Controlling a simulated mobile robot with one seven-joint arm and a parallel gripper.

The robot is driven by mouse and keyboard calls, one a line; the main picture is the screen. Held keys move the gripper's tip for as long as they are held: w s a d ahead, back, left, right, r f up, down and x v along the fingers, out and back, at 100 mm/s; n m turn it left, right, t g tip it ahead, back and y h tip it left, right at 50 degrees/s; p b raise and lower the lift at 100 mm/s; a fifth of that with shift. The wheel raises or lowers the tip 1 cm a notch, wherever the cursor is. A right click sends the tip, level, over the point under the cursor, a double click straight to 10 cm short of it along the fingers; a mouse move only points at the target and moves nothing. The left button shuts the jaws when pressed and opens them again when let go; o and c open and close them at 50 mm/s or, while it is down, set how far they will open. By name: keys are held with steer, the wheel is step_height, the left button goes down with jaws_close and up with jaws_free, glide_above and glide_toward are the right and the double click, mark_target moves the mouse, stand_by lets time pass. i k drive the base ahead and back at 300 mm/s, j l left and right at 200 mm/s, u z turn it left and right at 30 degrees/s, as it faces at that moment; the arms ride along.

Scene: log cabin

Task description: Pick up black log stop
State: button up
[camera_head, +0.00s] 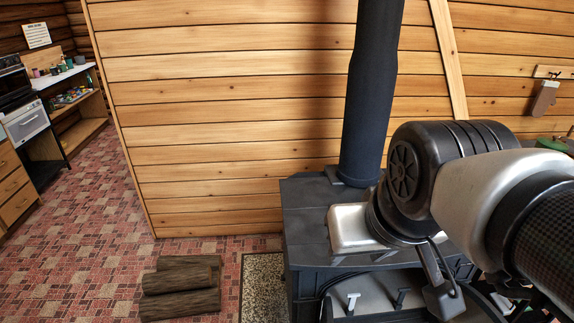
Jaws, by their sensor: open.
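The black log stop (401,297) appears to be the small dark upright piece on the grey ledge at the front of the black stove (307,222). A similar pale, T-shaped piece (351,301) stands to its left. My gripper (443,298) hangs down in front of the stove, just right of the black piece and apart from it. It is open, with no object seen in it. One dark finger shows clearly; the other is hard to make out. My arm covers much of the stove's right side.
A black flue pipe (373,90) rises from the stove against the log wall (220,110). Several cut logs (180,287) lie on the red patterned floor (95,225) at left. A speckled mat (262,287) lies beside the stove. Kitchen units stand far left.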

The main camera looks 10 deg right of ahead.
mark_target(403, 291)
steer(key=j+z, duration=0.5)
steer(key=l+z, duration=0.1)
steer(key=z, duration=0.7)
steer(key=k+l+u, duration=0.15)
steer(key=l, duration=0.2)
steer(key=k+l+u, duration=0.15)
steer(key=k+l, duration=0.1)
steer(key=l, duration=0.1)
